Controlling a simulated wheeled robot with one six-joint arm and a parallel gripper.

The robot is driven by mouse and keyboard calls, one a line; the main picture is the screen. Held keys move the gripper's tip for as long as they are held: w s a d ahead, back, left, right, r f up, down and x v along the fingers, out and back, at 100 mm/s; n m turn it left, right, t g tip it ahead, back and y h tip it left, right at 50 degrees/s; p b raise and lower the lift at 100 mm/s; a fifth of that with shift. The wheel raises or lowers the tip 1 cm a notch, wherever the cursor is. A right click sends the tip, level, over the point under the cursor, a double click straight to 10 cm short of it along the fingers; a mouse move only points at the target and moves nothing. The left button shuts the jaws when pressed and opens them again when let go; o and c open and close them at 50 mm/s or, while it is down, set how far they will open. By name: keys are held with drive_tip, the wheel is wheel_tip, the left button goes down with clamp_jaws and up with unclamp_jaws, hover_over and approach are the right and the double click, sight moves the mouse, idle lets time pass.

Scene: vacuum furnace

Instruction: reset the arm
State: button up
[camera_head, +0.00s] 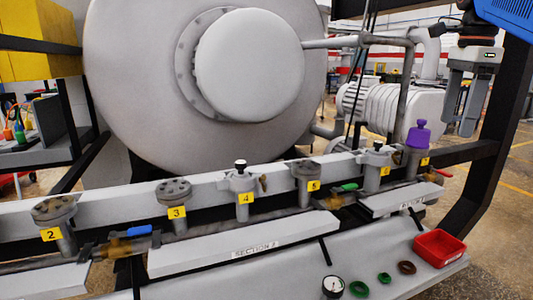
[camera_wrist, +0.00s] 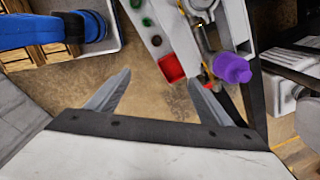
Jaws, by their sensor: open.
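My gripper (camera_head: 466,105) is at the upper right in the head view, hanging down with its two fingers apart and nothing between them. It is raised, right of the purple cap (camera_head: 419,134) on the pipe line. In the wrist view my gripper (camera_wrist: 158,95) shows two grey fingers spread wide over bare floor. The purple cap (camera_wrist: 232,68) appears there to the right, apart from the fingers.
A grey furnace vessel (camera_head: 130,90) stands behind a rail of numbered ports (camera_head: 245,180). A red tray (camera_head: 440,247), a gauge (camera_head: 333,286), two green rings (camera_head: 359,289) and a brown ring (camera_head: 407,267) lie on the front shelf. A dark frame post (camera_head: 495,130) stands close right of my gripper.

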drive_tip(key=s+a+f+n+t, duration=0.1)
drive_tip(key=s+a+f+n, duration=0.3)
drive_tip(key=f, duration=0.8)
drive_tip(key=s+a+f+n+t, duration=0.1)
drive_tip(key=s+a+f+n, duration=0.4)
drive_tip(key=s+f+n, duration=0.3)
drive_tip(key=s+a+f+n+t, duration=0.2)
drive_tip(key=s+a+f+n, duration=0.2)
drive_tip(key=f+n, duration=0.5)
wheel_tip(320, 180, down, 7)
drive_tip(key=shift+s+a+f, duration=0.1)
drive_tip(key=shift+s+a, duration=0.05)
drive_tip(key=shift+s, duration=1)
